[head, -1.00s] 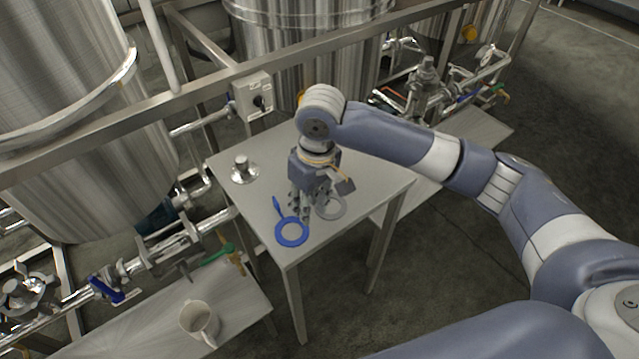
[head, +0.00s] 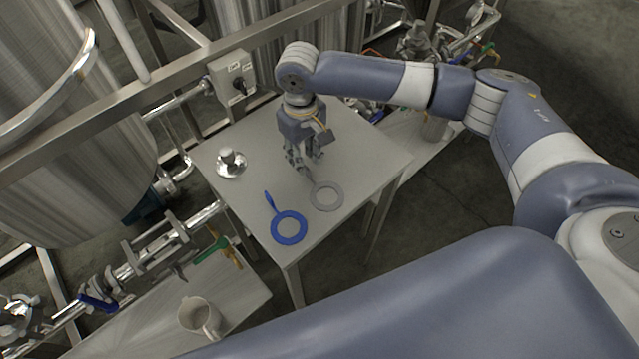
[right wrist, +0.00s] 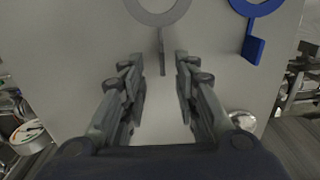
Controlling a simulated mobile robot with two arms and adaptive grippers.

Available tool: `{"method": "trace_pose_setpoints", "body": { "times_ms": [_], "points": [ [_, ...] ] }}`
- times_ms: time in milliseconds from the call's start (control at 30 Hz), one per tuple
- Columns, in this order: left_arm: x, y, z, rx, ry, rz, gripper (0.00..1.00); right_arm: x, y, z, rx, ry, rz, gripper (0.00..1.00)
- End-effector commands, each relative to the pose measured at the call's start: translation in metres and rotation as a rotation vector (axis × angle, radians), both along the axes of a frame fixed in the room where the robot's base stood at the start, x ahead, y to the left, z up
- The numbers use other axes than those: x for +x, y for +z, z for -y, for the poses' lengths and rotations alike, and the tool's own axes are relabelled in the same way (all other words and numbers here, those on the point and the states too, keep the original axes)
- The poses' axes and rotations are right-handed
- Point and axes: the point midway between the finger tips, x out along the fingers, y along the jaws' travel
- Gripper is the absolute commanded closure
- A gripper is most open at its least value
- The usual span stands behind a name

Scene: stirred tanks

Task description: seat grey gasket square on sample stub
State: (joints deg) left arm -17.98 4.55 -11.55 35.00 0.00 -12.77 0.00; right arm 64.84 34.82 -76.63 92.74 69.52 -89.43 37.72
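The grey gasket (head: 326,209) is a flat ring with a handle-like tab, lying on the table right of centre. Its ring is partly cut off at the top of the right wrist view (right wrist: 158,22). The sample stub (head: 230,161) is a small metal post on a round base near the table's left edge; it also shows in the right wrist view (right wrist: 242,121). Nothing sits on the stub. My right gripper (head: 305,166) points down by the tab end of the grey gasket. Its fingers (right wrist: 159,57) are apart, with the tab between their tips, not clamped. My left gripper is out of view.
A blue gasket (head: 276,229) with a tab lies on the table left of the grey one. A switch box (head: 232,78) and a rail stand behind the table. A mug (head: 200,318) is on a lower bench at lower left. The table's right part is clear.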

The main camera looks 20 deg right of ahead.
Motion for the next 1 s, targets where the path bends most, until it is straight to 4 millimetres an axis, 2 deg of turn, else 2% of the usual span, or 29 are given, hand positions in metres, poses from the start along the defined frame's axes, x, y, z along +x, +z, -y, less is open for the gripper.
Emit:
{"method": "trace_pose_setpoints", "body": {
  "times_ms": [33,100,200,333,467,500,600,633,833,1000],
  "points": [
    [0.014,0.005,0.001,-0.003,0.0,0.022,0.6,0.0,-0.006,-0.002,-0.001,0.0,-0.004,0.72],
    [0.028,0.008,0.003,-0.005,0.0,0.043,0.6,0.0,-0.018,-0.003,-0.002,0.0,-0.004,0.72],
    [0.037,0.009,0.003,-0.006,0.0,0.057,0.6,0.001,-0.028,-0.003,-0.002,0.001,-0.002,0.72],
    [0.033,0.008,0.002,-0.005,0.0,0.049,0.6,0.001,-0.032,-0.003,0.0,0.002,0.001,0.72],
    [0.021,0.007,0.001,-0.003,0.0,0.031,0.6,0.001,-0.032,-0.003,0.0,0.001,0.001,0.72],
    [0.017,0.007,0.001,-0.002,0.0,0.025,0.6,0.001,-0.032,-0.003,0.0,0.001,0.001,0.76],
    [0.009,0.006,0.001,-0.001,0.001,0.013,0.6,0.001,-0.032,-0.003,0.0,0.001,0.0,0.99],
    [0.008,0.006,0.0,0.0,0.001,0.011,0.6,0.001,-0.032,-0.003,0.0,0.001,0.0,1.0],
    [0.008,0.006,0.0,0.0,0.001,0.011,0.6,0.001,-0.032,-0.003,0.0,0.001,0.0,1.0],
    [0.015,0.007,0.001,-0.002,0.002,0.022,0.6,0.001,-0.032,-0.003,-0.001,0.001,0.0,1.0]
  ]
}}
